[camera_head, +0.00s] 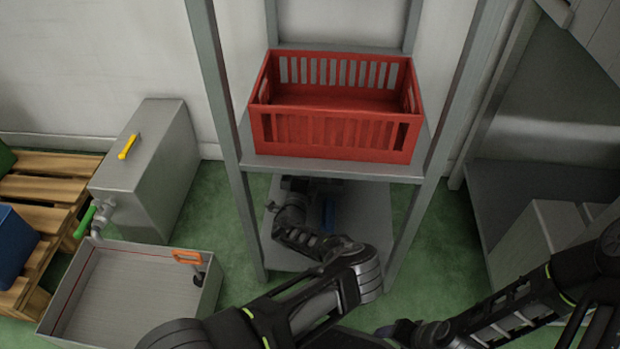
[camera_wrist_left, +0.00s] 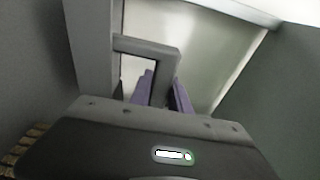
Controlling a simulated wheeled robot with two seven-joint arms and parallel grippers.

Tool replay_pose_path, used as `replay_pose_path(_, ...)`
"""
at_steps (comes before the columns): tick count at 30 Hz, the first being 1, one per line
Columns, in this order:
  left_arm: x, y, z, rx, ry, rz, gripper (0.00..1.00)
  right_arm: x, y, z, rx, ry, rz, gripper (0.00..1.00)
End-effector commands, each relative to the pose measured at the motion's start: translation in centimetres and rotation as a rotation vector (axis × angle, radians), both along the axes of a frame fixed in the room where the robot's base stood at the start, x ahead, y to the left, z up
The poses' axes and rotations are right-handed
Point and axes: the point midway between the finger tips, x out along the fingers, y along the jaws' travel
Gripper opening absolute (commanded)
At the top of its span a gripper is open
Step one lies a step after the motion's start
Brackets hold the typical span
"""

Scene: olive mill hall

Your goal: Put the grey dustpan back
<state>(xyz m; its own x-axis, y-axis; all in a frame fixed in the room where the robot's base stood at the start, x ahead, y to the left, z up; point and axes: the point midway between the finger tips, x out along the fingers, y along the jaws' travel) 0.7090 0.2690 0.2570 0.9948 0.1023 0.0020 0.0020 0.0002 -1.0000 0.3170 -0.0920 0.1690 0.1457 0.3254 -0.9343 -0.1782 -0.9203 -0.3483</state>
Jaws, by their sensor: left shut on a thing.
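My left arm reaches in under the red crate, and its gripper (camera_head: 294,186) is at the lower shelf, mostly hidden by the upper shelf's edge. In the left wrist view its purple fingers (camera_wrist_left: 164,92) are closed on a grey angled piece (camera_wrist_left: 168,62), which looks like part of the grey dustpan. The rest of the dustpan cannot be made out in either view. My right gripper (camera_head: 420,333) is low at the bottom of the head view, dark and partly cut off. Its jaws cannot be read.
A red crate (camera_head: 335,135) fills most of the upper shelf (camera_head: 270,164). A blue object (camera_head: 328,215) is on the lower shelf (camera_head: 290,258). Grey shelf posts (camera_head: 225,120) stand beside my left arm. A metal tank (camera_head: 150,165), a shallow tray (camera_head: 120,290) and a wooden pallet (camera_head: 50,190) are left.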

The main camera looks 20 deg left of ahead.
Motion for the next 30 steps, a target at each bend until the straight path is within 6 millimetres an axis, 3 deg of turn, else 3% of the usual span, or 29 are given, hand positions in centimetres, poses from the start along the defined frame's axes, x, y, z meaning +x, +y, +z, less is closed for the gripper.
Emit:
replay_pose_path(5,0.0,0.0,0.2,0.0,-0.003,0.0,0.0,0.0,0.0,0.0,0.0,0.0,0.0,0.62)
replay_pose_path(14,0.0,0.0,-3.6,-0.001,-0.001,0.0,0.0,0.3,-0.1,-1.8,0.003,-0.002,-0.002,0.62)
replay_pose_path(27,0.0,0.0,-3.8,-0.002,-0.003,0.0,0.0,0.3,-0.1,-1.6,0.003,-0.002,-0.002,0.62)
replay_pose_path(28,0.0,0.0,-3.9,-0.001,0.0,0.0,0.25,0.3,-0.1,-1.6,0.003,-0.002,-0.002,0.62)
replay_pose_path(30,0.0,0.0,-3.9,-0.001,0.0,0.0,0.31,0.3,-0.1,-1.6,0.003,-0.002,-0.002,0.62)
